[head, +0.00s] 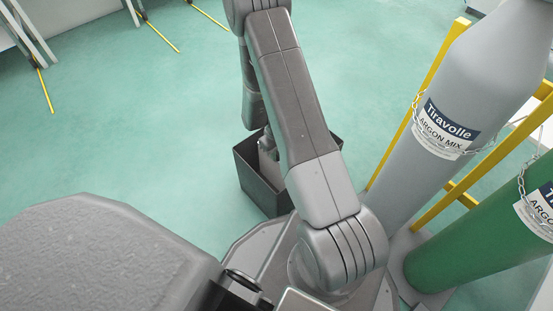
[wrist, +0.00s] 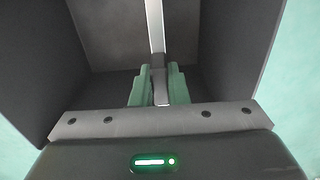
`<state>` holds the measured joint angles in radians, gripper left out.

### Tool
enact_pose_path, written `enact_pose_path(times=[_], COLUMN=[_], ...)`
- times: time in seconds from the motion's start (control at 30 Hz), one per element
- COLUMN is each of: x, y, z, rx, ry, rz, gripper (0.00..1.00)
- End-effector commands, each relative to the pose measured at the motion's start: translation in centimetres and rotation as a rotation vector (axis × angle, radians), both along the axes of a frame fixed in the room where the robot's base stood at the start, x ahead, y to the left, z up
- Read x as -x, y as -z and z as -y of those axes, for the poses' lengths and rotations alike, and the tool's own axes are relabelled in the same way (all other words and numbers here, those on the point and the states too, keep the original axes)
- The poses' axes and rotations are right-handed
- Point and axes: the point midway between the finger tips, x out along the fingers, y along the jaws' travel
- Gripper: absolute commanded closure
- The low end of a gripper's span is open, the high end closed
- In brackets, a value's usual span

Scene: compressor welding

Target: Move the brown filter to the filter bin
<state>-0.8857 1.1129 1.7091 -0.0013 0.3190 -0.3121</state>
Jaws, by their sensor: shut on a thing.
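My gripper (wrist: 159,90) is shut, with its two green fingers close together on a thin piece (wrist: 155,28). This piece looks like the filter seen edge-on, pale above and dark grey near the fingers; no brown shows. A dark open-topped bin (head: 255,182) stands on the floor in the head view. In the wrist view, the bin's walls (wrist: 238,60) rise around the fingers and the held piece. In the head view my gripper is low at the bin, mostly hidden by the bin and my arm. I cannot tell whether the piece touches the bin floor.
A grey gas cylinder (head: 440,125) and a green cylinder (head: 465,250) stand chained at the right, by a yellow rail frame (head: 436,70). The green floor (head: 120,130) left of the bin is clear. Yellow floor bars (head: 160,38) lie far back.

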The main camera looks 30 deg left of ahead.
Motion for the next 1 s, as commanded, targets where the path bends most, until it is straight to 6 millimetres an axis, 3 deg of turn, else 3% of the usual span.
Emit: enact_pose_path(times=[0.03,0.13,0.5,0.53,0.63,1.0], x=[0.0,0.0,0.0,0.0,0.0,0.0], y=[1.2,2.4,2.8,2.7,2.6,2.1], z=[0.0,0.0,0.0,0.0,0.0,0.0], rx=[0.001,0.001,0.0,0.0,0.0,0.0], ry=[0.0,0.0,0.0,0.0,0.0,0.0], rz=[0.0,0.0,0.0,0.0,0.0,0.0], gripper=[1.0,1.0,1.0,0.82,0.64,0.64])
